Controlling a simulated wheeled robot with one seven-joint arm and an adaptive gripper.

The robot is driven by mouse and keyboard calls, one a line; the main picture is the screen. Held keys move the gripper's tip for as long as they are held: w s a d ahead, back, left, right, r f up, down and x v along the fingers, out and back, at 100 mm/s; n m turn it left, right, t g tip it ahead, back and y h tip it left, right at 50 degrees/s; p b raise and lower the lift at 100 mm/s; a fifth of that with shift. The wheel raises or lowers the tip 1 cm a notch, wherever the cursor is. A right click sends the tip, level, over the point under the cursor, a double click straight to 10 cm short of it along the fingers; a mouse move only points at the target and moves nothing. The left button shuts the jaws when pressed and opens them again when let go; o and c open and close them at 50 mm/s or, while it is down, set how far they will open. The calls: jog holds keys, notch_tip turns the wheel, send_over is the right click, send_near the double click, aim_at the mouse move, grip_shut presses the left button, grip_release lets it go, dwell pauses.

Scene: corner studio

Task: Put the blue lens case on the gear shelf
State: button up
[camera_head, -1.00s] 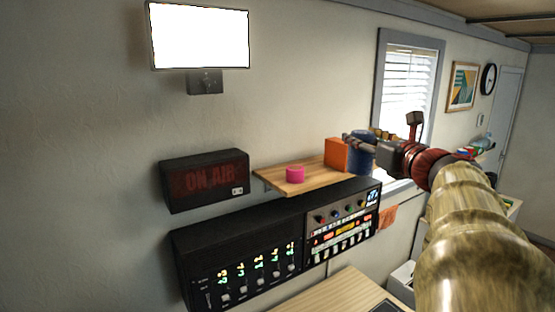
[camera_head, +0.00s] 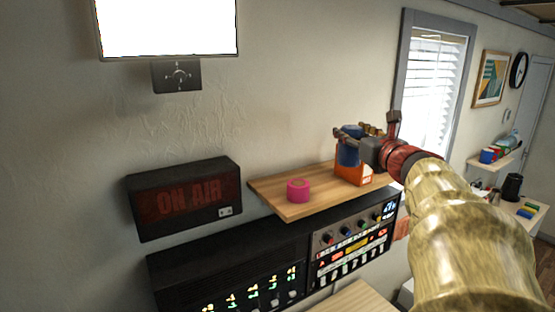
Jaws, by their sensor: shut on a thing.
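The blue lens case (camera_head: 348,154) is a small upright cylinder, held in my gripper (camera_head: 352,138) over the right part of the wooden gear shelf (camera_head: 264,187). My gripper is shut on it and partly covers its top and right side. An orange box (camera_head: 347,176) stands on the shelf and overlaps the case in the picture. I cannot tell whether the case touches the box or the shelf.
A pink roll (camera_head: 298,190) sits mid-shelf, left of the orange box. An ON AIR sign (camera_head: 186,199) hangs left of the shelf, and black audio gear (camera_head: 230,267) is below. A window (camera_head: 437,95) is to the right. Bare shelf shows around the roll.

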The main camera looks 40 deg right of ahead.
jog(key=w+f, duration=0.2)
jog(key=f, duration=0.1)
jog(key=w+f, duration=0.5)
jog(key=f, duration=0.1)
jog(key=shift+w+d+f, duration=0.15)
jog(key=shift+w+f, duration=0.15)
jog(key=shift+s+f, duration=0.1)
jog(key=shift+f, duration=0.1)
jog(key=shift+f, duration=0.15)
jog(key=o, duration=1.4)
jog(key=shift+s, duration=0.15)
jog(key=b+v, duration=0.1)
jog(key=v, duration=1)
jog(key=shift+s+a+b, duration=0.25)
jog(key=shift+s+b, duration=0.05)
